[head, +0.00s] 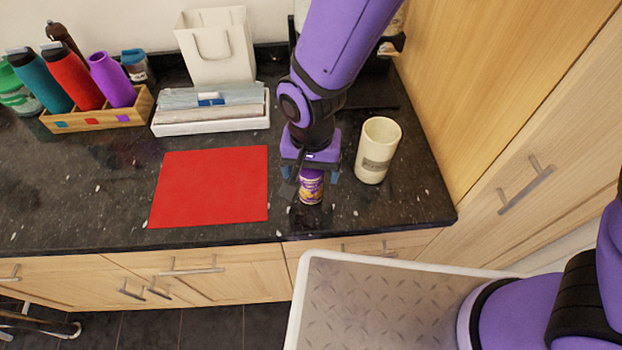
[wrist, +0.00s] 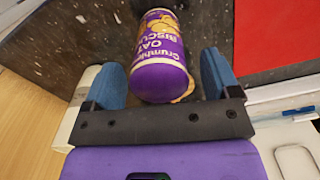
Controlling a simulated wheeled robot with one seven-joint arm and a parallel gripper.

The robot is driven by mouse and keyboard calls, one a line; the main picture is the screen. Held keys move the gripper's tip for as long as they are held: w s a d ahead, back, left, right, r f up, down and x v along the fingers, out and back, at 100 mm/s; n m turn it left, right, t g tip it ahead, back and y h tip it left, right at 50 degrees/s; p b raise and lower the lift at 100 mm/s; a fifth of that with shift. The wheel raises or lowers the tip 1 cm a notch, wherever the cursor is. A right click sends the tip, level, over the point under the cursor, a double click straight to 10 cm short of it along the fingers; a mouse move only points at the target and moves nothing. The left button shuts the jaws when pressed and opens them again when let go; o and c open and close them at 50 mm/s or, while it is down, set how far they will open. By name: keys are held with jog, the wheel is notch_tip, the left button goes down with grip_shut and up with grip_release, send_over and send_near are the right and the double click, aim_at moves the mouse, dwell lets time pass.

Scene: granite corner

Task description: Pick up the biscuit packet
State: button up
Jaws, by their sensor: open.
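The biscuit packet (head: 311,187) is a purple and yellow cylinder standing on the dark granite counter near its front edge. In the wrist view the packet (wrist: 160,60) shows its label, with the words "oat" and "biscuits" partly legible. My gripper (head: 303,185) is above and around the packet's upper part in the head view. In the wrist view my gripper (wrist: 168,80) is open, with one blue fingertip on each side of the packet and a gap visible on both sides. The packet's top is partly hidden by my gripper in the head view.
A cream cylinder (head: 377,150) stands close to the right of my gripper. A red mat (head: 210,187) lies to the left. Behind are a white tray (head: 212,125) of folded cloths, a white paper bag (head: 216,50) and a wooden crate (head: 95,119) with bottles. Wooden cupboards close off the right.

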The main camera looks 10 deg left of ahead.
jog(key=shift+f, duration=0.4)
jog(key=c, duration=1.1)
jog(key=shift+r, duration=0.15)
